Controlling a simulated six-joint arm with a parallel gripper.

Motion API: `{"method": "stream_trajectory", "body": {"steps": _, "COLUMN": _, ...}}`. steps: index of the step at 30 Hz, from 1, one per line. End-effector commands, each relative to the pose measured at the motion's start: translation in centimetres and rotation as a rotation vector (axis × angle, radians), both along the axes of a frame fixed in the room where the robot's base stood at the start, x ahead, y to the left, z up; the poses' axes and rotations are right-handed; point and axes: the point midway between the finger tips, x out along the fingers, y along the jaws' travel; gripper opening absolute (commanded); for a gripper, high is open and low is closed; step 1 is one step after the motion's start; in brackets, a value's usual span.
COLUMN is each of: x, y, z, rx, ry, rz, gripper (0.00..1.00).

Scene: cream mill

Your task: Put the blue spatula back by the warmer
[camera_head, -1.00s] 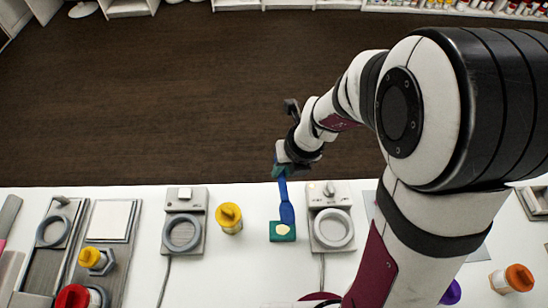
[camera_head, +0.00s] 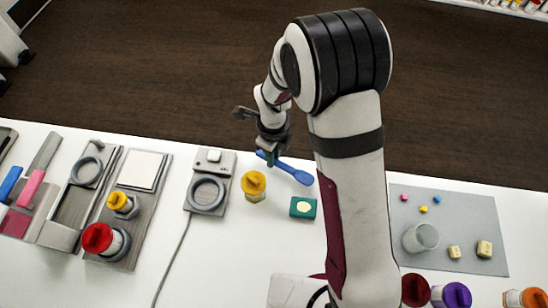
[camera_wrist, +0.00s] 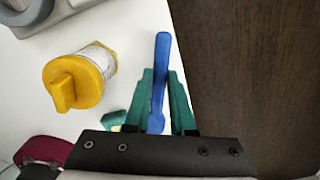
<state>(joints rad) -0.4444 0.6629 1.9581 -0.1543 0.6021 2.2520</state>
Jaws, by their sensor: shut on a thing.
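The blue spatula (camera_head: 298,175) is in my gripper (camera_head: 271,158), near the far edge of the white table. Its wider end points right and toward the near side in the head view. In the wrist view the green fingers of my gripper (camera_wrist: 160,85) are shut on the blue spatula (camera_wrist: 162,60), and its narrow end sticks out beyond them. I cannot tell whether it touches the table. A grey device with a ring (camera_head: 207,193) stands left of it. A similar ringed device seen earlier is now hidden behind my arm. I cannot tell which is the warmer.
A yellow-capped jar (camera_head: 254,187) stands close to the left of the spatula. A green pad with a cream spot (camera_head: 303,207) lies just nearer. A grey mat (camera_head: 470,215) with a glass beaker (camera_head: 420,237) and small blocks is at right.

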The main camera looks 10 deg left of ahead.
Motion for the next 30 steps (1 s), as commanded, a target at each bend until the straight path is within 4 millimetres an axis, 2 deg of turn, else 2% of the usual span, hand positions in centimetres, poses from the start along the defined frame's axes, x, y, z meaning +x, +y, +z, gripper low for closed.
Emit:
{"method": "stream_trajectory", "body": {"steps": 3, "x": 0.0, "y": 0.0, "z": -1.8, "rx": 0.000, "ry": 0.001, "rz": -0.002, "gripper": 0.00}}
{"method": "stream_trajectory", "body": {"steps": 13, "x": 0.0, "y": -0.1, "z": -2.2, "rx": 0.001, "ry": 0.000, "rz": -0.002, "gripper": 0.00}}
{"method": "stream_trajectory", "body": {"steps": 14, "x": 0.0, "y": -0.1, "z": -2.2, "rx": 0.001, "ry": -0.001, "rz": -0.002, "gripper": 0.24}}
{"method": "stream_trajectory", "body": {"steps": 18, "x": 0.0, "y": -0.1, "z": -2.2, "rx": 0.001, "ry": -0.002, "rz": -0.002, "gripper": 0.49}}
{"method": "stream_trajectory", "body": {"steps": 19, "x": 0.0, "y": -0.1, "z": -2.2, "rx": 0.001, "ry": -0.002, "rz": -0.002, "gripper": 0.52}}
{"method": "stream_trajectory", "body": {"steps": 27, "x": 0.0, "y": -0.1, "z": -2.1, "rx": 0.001, "ry": -0.002, "rz": -0.002, "gripper": 0.52}}
{"method": "stream_trajectory", "body": {"steps": 30, "x": 0.1, "y": 0.0, "z": -1.1, "rx": 0.003, "ry": -0.004, "rz": -0.002, "gripper": 0.52}}
